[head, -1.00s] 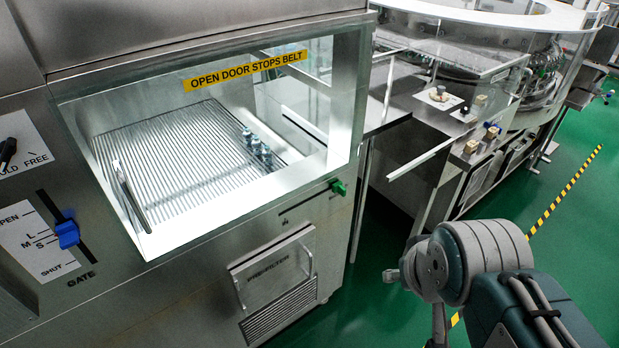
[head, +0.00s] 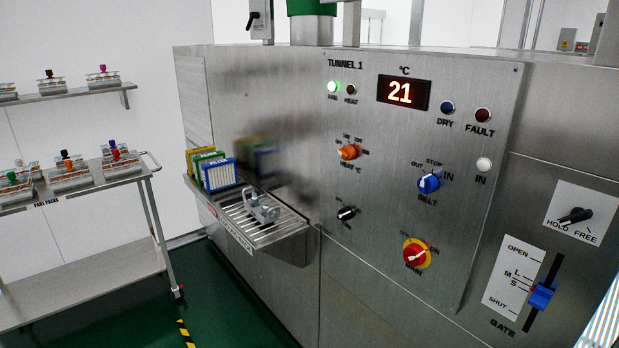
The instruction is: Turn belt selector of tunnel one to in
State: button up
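The tunnel 1 control panel (head: 410,180) faces me on the steel machine. The belt selector (head: 428,184) is a round blue knob with a white pointer, right of the panel's middle. Its labels read OUT, STOP and IN, with BELT below. The pointer looks tilted up and to the left, but it is too small to tell its exact setting. Nothing touches the knob. My gripper does not show in the head view.
An orange knob (head: 348,153), a black knob (head: 347,214) and a red-yellow switch (head: 416,253) surround the selector. A blue gate slider (head: 542,295) is at right. A steel shelf (head: 262,232) juts out left of the panel. A cart (head: 85,265) stands further left.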

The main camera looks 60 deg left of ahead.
aim_at(428, 184)
jog(key=u, duration=1.95)
